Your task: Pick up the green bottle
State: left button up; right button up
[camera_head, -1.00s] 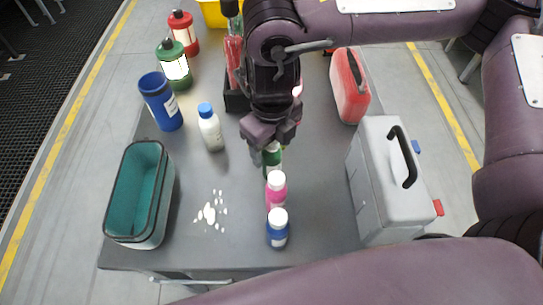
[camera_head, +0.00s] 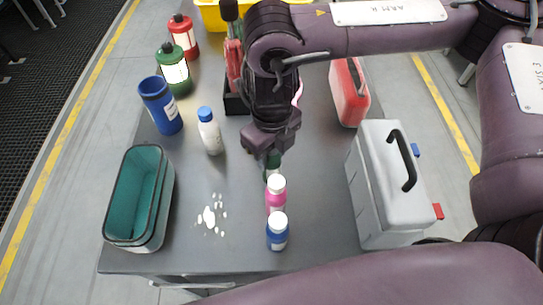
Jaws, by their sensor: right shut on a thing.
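The green bottle (camera_head: 273,164) stands in the middle of the dark table, behind a pink bottle (camera_head: 276,196) that partly hides it. My right gripper (camera_head: 271,150) points down over it and is shut on its upper part, hiding the cap. From this view I cannot tell whether the bottle's base touches the table. My left gripper is not in view.
A blue bottle (camera_head: 277,231) stands just in front of the pink one. A white bottle (camera_head: 211,135) with a blue cap is to the left. A teal-lined bin (camera_head: 138,196), spilled white bits (camera_head: 209,216) and a grey toolbox (camera_head: 388,190) flank the front area.

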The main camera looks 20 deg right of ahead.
jog(key=shift+r, duration=0.15)
notch_tip(320, 180, up, 20)
jog(key=p, duration=0.2)
jog(key=shift+f, duration=0.2)
dwell(1.0)
